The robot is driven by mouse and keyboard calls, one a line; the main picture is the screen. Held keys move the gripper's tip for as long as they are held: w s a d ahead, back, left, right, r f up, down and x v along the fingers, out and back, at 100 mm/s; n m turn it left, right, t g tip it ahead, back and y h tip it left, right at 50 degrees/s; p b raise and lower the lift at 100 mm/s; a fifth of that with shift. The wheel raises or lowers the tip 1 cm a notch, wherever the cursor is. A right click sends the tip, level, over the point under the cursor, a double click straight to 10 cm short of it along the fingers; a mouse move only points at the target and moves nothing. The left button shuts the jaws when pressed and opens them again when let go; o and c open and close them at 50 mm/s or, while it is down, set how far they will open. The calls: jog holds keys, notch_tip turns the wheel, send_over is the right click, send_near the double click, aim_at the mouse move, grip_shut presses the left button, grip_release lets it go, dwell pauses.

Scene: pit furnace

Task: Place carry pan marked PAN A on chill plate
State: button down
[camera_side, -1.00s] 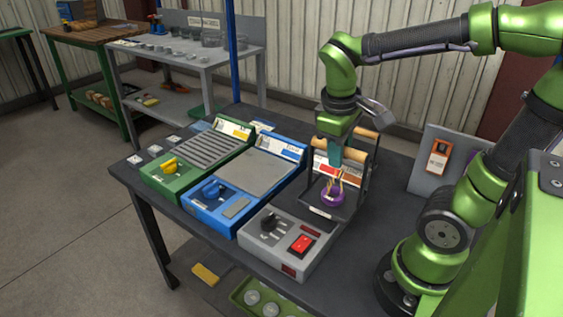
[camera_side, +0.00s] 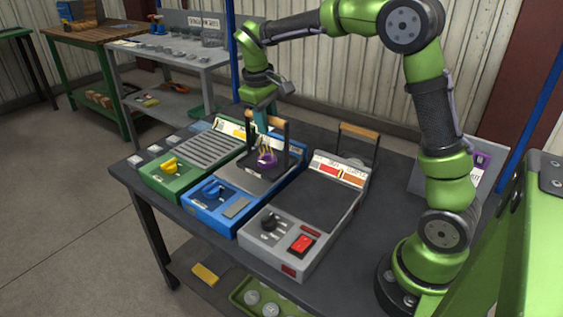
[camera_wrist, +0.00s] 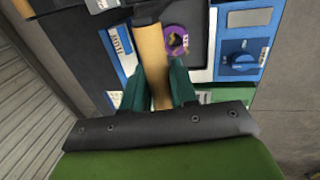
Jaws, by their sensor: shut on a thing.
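My gripper (camera_side: 260,122) is shut on the wooden handle of a dark carry pan (camera_side: 286,158). The pan hangs level over the plate of the blue unit (camera_side: 228,205); I take this plate to be the chill plate. I cannot tell whether the pan touches it. A purple round piece (camera_side: 267,158) with yellowish bits sits in the pan. The pan's marking is too small to read. In the wrist view, the teal fingers (camera_wrist: 157,92) straddle the wooden handle (camera_wrist: 150,55), and the purple piece (camera_wrist: 177,40) shows beside it.
The grey unit (camera_side: 285,240) with a red switch stands to the right, its dark top bare. A second wooden-handled pan (camera_side: 358,132) is behind it. The green slatted unit (camera_side: 180,178) is close on the left. A sloped panel stands at the right.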

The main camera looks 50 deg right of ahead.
jog(key=w, duration=0.3)
jog(key=w+d, duration=0.1)
jog(key=w, duration=0.1)
jog(key=shift+f, duration=0.2)
jog(key=shift+w+f, duration=0.15)
jog(key=shift+f, duration=1.85)
jog(key=c, duration=0.9)
grip_release()
